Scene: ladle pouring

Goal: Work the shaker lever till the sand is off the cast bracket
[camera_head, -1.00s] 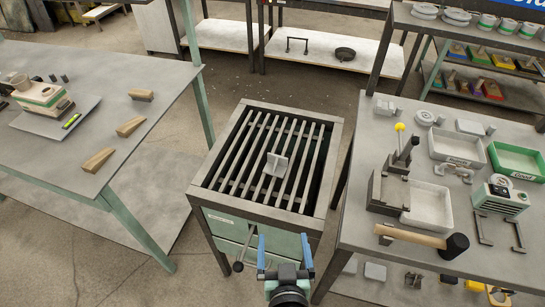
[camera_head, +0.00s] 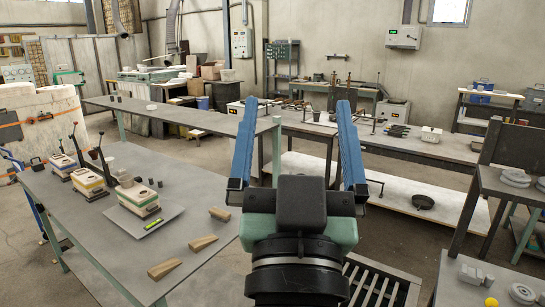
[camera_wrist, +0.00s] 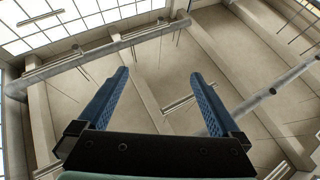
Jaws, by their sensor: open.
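My gripper (camera_head: 297,103) is raised in the middle of the head view, its two blue fingers pointing up and spread wide apart. Nothing is between them. In the wrist view the open fingers (camera_wrist: 160,74) frame only the ceiling and its beams. The shaker's slatted grate (camera_head: 378,284) shows only in part at the bottom edge of the head view, right of my wrist. The cast bracket and the shaker lever are out of view or hidden behind my arm, so I cannot see the sand.
A grey table (camera_head: 110,215) at left holds several wooden wedges (camera_head: 196,243) and small boxed devices. A bench (camera_head: 440,145) crosses the back, with a white lower shelf (camera_head: 405,205). Another table (camera_head: 470,270) with a yellow knob stands at lower right. Bare floor lies between.

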